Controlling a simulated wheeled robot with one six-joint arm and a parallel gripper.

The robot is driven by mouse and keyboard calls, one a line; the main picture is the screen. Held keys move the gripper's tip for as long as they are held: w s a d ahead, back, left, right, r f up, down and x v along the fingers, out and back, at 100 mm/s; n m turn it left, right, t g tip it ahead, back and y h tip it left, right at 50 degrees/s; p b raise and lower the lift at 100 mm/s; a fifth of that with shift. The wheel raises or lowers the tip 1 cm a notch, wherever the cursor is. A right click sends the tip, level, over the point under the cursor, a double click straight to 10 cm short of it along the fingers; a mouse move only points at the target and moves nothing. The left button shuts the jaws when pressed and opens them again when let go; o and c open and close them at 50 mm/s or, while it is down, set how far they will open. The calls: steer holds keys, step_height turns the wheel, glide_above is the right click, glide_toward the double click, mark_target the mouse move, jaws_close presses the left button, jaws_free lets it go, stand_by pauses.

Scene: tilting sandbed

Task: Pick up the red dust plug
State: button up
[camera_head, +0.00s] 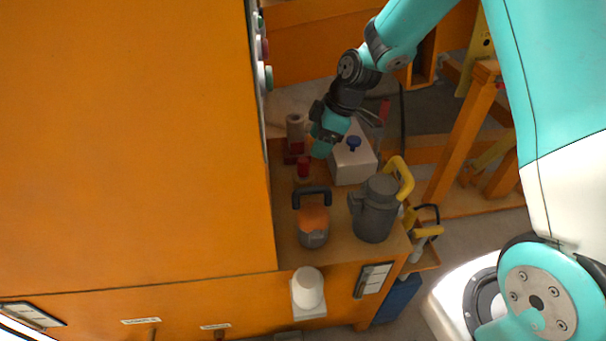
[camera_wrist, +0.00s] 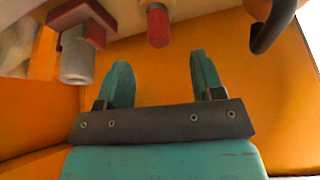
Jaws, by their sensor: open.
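The red dust plug (camera_head: 303,167) is a small red cylinder on the wooden shelf, seen in the head view just below and left of my gripper (camera_head: 322,148). In the wrist view the red plug (camera_wrist: 158,24) is at the top centre, beyond the fingertips and roughly between their lines. My gripper (camera_wrist: 161,72) has its two teal fingers spread apart with nothing between them.
A grey cylinder with a red base (camera_wrist: 76,62) is left of the plug. The shelf also holds an orange-topped grey pot with a dark handle (camera_head: 313,228), a grey jug (camera_head: 373,212) and a white box with a blue knob (camera_head: 350,170). A tall orange cabinet (camera_head: 130,140) borders the left.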

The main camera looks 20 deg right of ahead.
mark_target(304, 160)
steer(key=x, duration=0.9)
steer(key=shift+w+a+f+b, duration=0.15)
steer(key=shift+w+a+b, duration=0.15)
steer(key=shift+a+b, duration=0.1)
steer(key=c, duration=1)
